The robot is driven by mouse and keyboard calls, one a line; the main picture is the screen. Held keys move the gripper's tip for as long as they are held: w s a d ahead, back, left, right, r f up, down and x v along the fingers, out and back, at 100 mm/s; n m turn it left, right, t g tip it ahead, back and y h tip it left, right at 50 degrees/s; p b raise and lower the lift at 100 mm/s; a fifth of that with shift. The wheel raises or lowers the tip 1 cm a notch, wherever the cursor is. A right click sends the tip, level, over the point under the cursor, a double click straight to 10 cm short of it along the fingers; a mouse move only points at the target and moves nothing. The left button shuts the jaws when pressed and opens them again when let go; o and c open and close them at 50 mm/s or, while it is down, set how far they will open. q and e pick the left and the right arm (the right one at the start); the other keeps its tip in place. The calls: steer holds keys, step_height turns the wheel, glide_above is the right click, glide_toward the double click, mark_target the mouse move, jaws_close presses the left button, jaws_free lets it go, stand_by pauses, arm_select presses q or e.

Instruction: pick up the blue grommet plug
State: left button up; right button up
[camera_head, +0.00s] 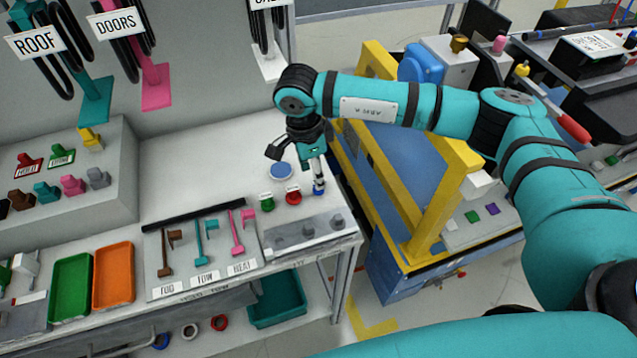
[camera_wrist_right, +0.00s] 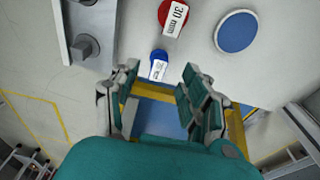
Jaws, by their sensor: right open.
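The blue grommet plug (camera_head: 318,188) stands on the light workbench near its right edge, at the right end of a row with a green and a red plug. In the right wrist view the blue plug (camera_wrist_right: 158,56) carries a white label and lies just beyond the fingertips, between their lines. My right gripper (camera_head: 298,163) is above the bench, close to the plug; one finger overlaps the plug's top in the head view. In the wrist view the right gripper (camera_wrist_right: 160,80) is open, with nothing between its fingers. My left gripper is out of view.
The red plug (camera_head: 293,195) and green plug (camera_head: 267,203) stand beside the blue one. A flat blue disc (camera_head: 281,172) lies behind them. A grey block with knobs (camera_head: 308,235) is in front. A yellow frame (camera_head: 440,205) stands right of the bench edge.

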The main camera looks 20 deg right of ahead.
steer(key=f, duration=0.1)
steer(key=d+f+p, duration=0.1)
steer(key=f, duration=0.1)
steer(key=shift+f, duration=0.55)
steer(key=c, duration=0.9)
steer(key=shift+r+b, duration=1)
steer(key=shift+r, duration=4.05)
